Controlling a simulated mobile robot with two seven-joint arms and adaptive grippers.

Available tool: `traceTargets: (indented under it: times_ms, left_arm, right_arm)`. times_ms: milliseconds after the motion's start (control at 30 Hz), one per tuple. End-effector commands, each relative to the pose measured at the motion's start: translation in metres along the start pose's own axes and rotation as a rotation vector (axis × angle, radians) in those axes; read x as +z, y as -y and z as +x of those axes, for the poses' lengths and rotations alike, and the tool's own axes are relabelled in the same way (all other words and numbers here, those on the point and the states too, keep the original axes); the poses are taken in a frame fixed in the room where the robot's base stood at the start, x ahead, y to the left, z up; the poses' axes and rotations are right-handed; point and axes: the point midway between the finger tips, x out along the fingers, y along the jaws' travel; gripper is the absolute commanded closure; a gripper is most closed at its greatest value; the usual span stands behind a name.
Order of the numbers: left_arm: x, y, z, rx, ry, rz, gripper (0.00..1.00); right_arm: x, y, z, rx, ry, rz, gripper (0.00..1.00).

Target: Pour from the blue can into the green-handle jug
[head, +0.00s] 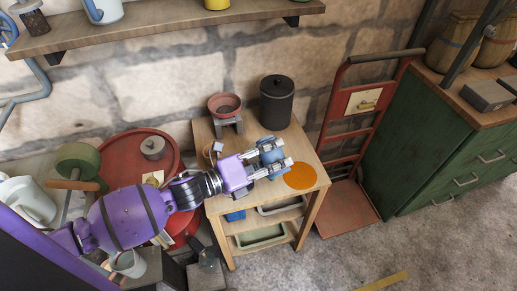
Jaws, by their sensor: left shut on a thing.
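My left gripper (280,157) reaches in from the left over the small wooden table. It is shut on a blue can (268,154), which sits between its two fingers and is partly covered by them. I cannot tell whether the can touches the tabletop. I cannot make out a jug with a green handle. A pale jug (28,202) stands at the far left, its handle colour unclear. My right gripper is not in view.
An orange round mat (301,176) lies bare on the wooden table (308,147). A black canister (276,102) and a reddish bowl on a stand (225,106) are at its back. A red hand truck (350,180) stands right; a red drum (126,147) stands left.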

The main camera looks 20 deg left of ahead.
Motion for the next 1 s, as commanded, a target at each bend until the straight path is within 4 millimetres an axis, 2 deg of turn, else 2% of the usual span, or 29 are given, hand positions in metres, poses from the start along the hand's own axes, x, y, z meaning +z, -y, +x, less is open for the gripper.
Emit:
traceTargets:
  times_ms: [1000]
  left_arm:
    - [0.0004, 0.0006, 0.0002, -0.002, -0.011, -0.092, 1.00]
  right_arm:
    - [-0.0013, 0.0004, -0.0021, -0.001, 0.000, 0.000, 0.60]
